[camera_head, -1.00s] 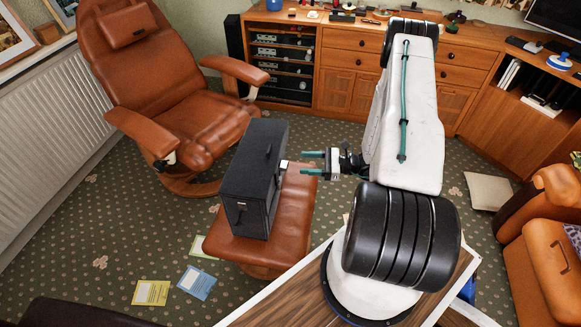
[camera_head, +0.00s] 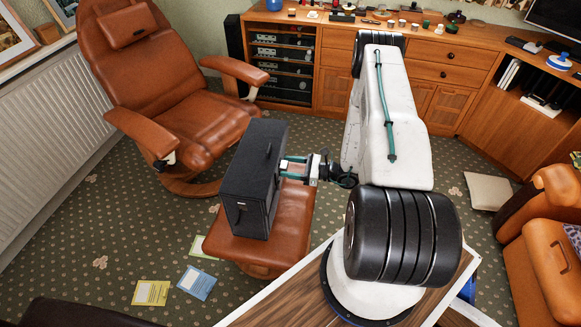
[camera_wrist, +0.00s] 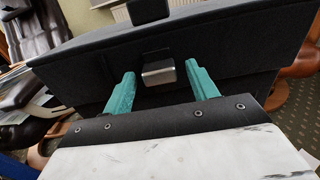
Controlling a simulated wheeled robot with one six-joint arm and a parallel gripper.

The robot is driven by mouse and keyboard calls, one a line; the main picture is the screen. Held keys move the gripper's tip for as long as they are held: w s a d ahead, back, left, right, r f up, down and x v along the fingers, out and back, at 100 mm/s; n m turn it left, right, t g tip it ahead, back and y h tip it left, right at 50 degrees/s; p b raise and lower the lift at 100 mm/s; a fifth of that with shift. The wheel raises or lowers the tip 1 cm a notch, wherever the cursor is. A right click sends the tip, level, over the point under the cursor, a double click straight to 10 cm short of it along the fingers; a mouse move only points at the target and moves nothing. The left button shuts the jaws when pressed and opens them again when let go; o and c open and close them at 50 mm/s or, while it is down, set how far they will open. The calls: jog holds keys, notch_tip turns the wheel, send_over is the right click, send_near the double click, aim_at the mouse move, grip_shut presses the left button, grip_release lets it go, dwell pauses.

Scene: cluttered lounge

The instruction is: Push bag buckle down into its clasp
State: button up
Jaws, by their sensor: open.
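The dark bag (camera_head: 254,178), a boxy black case, stands upright on the brown leather footstool (camera_head: 295,215). In the wrist view the bag's dark side (camera_wrist: 225,60) fills much of the picture. A metallic buckle (camera_wrist: 158,72) sticks out from that side below a dark tab, and its clasp is not clearly distinguishable. My gripper (camera_head: 290,169) is at the bag's right side. In the wrist view its two teal fingers (camera_wrist: 162,88) are spread apart, one on each side of the buckle. I cannot tell whether they touch the bag.
A brown leather recliner (camera_head: 180,95) stands behind and left of the bag. A wooden cabinet (camera_head: 340,75) lines the back wall. Papers (camera_head: 197,283) lie on the floor at the front left. Patterned carpet is open around the footstool.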

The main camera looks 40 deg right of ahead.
jog(key=c, duration=0.8)
jog(key=shift+f, duration=1.4)
jog(key=o, duration=0.8)
jog(key=v, duration=0.8)
